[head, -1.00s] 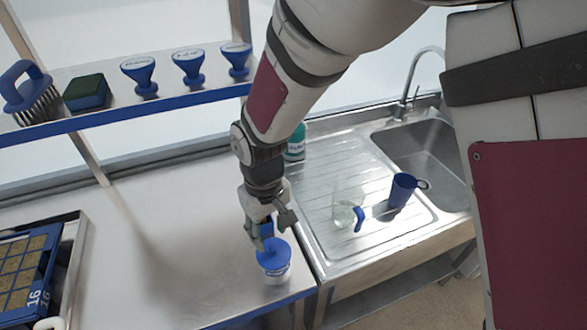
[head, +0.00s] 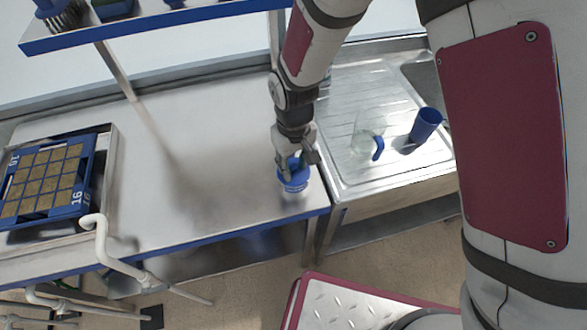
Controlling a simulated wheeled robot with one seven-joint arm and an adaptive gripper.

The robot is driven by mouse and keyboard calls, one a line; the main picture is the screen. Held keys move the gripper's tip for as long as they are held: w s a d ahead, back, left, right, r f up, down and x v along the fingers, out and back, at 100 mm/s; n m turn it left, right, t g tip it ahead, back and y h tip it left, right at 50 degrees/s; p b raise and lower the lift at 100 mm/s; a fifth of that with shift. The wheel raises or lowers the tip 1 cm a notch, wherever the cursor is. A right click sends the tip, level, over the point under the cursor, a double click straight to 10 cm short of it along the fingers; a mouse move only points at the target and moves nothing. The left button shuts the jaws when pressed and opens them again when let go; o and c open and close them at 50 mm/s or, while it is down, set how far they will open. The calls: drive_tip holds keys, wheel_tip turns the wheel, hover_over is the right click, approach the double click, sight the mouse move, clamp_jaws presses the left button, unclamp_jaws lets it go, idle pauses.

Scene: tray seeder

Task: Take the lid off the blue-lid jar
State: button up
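The jar (head: 293,192) with the blue lid (head: 296,182) stands upright on the steel bench near its front right corner. The lid appears seated on the jar. My gripper (head: 291,167) points down right over the lid, with its fingers at the lid's upper part. The fingers and the top of the lid overlap in the head view, so I cannot tell whether they are closed on it or only around it.
A blue seed tray (head: 82,200) marked 16 sits at the left, with a white pipe frame (head: 98,240) before it. Right of the jar are a clear jug with a blue handle (head: 378,149), a blue cup (head: 425,124) and the sink drainer (head: 345,100). The middle bench is clear.

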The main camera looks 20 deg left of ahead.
clamp_jaws()
drive_tip(key=shift+r, duration=0.15)
